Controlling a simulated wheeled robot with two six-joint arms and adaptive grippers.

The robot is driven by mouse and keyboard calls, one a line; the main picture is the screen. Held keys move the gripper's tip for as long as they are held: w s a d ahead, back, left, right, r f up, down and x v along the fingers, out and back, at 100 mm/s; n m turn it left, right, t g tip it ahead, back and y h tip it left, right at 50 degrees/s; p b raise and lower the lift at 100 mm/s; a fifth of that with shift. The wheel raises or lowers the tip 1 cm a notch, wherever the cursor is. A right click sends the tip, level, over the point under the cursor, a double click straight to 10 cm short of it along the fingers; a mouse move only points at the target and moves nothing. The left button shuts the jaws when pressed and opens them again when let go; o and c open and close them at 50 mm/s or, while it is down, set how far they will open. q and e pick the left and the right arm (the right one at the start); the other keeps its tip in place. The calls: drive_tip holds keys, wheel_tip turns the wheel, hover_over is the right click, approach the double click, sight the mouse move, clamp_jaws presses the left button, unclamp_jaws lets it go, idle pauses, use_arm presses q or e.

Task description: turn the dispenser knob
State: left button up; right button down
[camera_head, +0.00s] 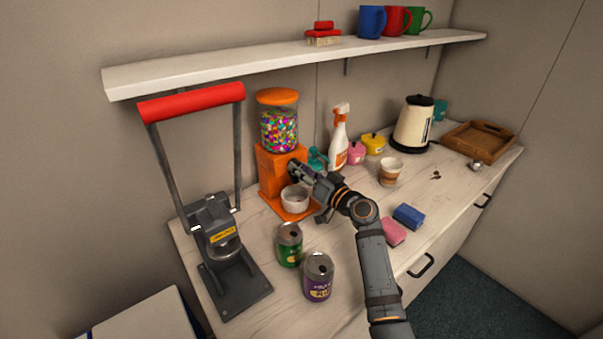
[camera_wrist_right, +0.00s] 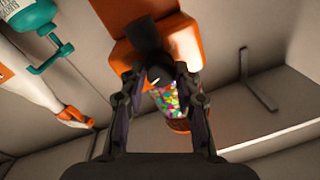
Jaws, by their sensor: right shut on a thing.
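The orange candy dispenser (camera_head: 270,172) stands on the counter, with a clear globe of coloured candy and an orange lid. It also shows upside down in the right wrist view (camera_wrist_right: 190,36). My right gripper (camera_head: 298,172) is at the dispenser's front. The angle of the knob cannot be told. A small white bowl (camera_head: 295,199) sits on the dispenser's base below my gripper. My left gripper is not in view.
A green can (camera_head: 289,246) and a purple can (camera_head: 318,278) stand in front. A can press (camera_head: 222,240) is at left. A spray bottle (camera_head: 339,138), paper cup (camera_head: 390,172), sponges (camera_head: 394,232) and kettle (camera_head: 412,125) are right. A shelf (camera_head: 290,62) runs above.

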idle(0.3)
drive_tip(key=c, duration=1)
unclamp_jaws()
drive_tip(key=v, duration=1.2)
drive_tip(key=shift+f, duration=0.1)
drive_tip(key=shift+o, duration=0.2)
